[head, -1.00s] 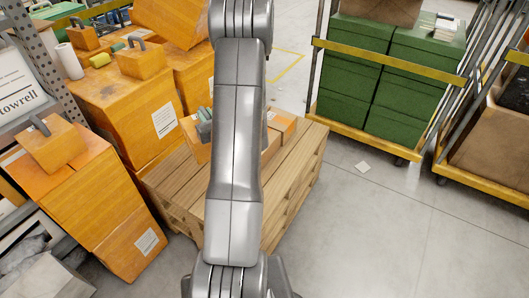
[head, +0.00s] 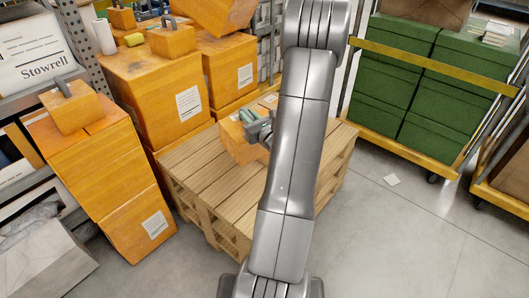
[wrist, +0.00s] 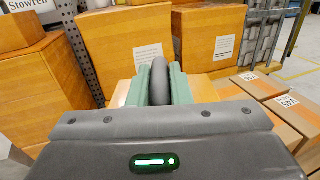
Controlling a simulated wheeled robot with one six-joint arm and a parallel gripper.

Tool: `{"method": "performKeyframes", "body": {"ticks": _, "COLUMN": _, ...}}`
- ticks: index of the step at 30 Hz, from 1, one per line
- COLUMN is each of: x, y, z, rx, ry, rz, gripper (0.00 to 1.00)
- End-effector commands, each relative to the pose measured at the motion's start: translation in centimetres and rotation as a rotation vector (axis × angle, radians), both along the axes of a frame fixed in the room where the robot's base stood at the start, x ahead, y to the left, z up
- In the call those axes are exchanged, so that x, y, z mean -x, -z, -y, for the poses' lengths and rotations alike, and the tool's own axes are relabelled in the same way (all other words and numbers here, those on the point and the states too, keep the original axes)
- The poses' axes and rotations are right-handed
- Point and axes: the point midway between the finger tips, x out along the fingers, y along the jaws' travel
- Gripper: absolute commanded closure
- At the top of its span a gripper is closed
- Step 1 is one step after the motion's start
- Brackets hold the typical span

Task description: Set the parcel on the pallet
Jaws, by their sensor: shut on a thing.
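The parcel (head: 239,144) is an orange-brown box with a grey handle on top. In the head view it is over the far middle part of the wooden pallet (head: 195,171). My gripper (head: 259,129) is shut on the parcel's handle. In the wrist view my gripper (wrist: 159,88) has its two green-padded fingers on either side of the dark handle (wrist: 160,72). The wrist body hides most of the parcel there, and my arm covers part of the pallet. I cannot tell whether the parcel's underside touches the planks.
Cartons with white labels (wrist: 286,108) sit right of my gripper in the wrist view. Large orange boxes (head: 160,100) stack behind the pallet, and more (head: 110,190) stand left of it. A yellow-railed cart (head: 400,150) with green boxes stands right. Grey floor is clear at front right.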

Motion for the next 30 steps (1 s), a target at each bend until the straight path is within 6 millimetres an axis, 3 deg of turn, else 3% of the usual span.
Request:
{"method": "performKeyframes", "body": {"ticks": 1, "x": 0.0, "y": 1.4, "z": -0.7, "rx": 0.000, "ry": -0.026, "rz": 0.008, "gripper": 1.00}}
{"method": "performKeyframes", "body": {"ticks": 3, "x": 0.2, "y": 2.3, "z": -1.7, "rx": 0.001, "ry": -0.062, "rz": 0.006, "gripper": 1.00}}
{"method": "performKeyframes", "body": {"ticks": 15, "x": 1.5, "y": 6.8, "z": -6.1, "rx": 0.017, "ry": -0.236, "rz": -0.002, "gripper": 1.00}}
{"method": "performKeyframes", "body": {"ticks": 25, "x": 1.9, "y": 8.3, "z": -7.2, "rx": 0.024, "ry": -0.285, "rz": -0.007, "gripper": 1.00}}
{"method": "performKeyframes", "body": {"ticks": 30, "x": 1.9, "y": 10.7, "z": -7.2, "rx": 0.022, "ry": -0.285, "rz": -0.010, "gripper": 1.00}}
